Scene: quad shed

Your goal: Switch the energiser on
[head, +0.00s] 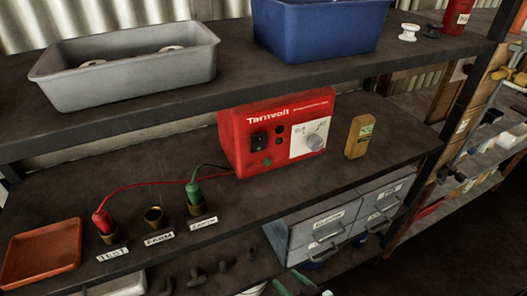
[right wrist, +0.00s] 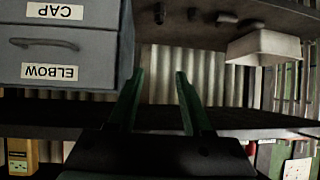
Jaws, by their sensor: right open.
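The red energiser (head: 240,155), marked Tarnvolt, stands on the middle shelf in the head view. A black switch (head: 259,140) sits at the left of its front; its position is too small to tell. A red lead's plug (head: 103,221) is in the TEST socket and a green plug (head: 194,194) is in the EARTH socket. My right gripper (head: 293,283) shows its green fingers at the bottom edge, below and in front of the energiser. In the right wrist view it is open and empty (right wrist: 157,78).
The FARM socket (head: 154,216) is empty. A yellow device (head: 359,137) stands right of the energiser. Grey labelled drawers (head: 306,238) hang below the shelf, close to my right gripper. An orange tray (head: 42,255) is at the left. The upper shelf overhangs, carrying grey and blue bins.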

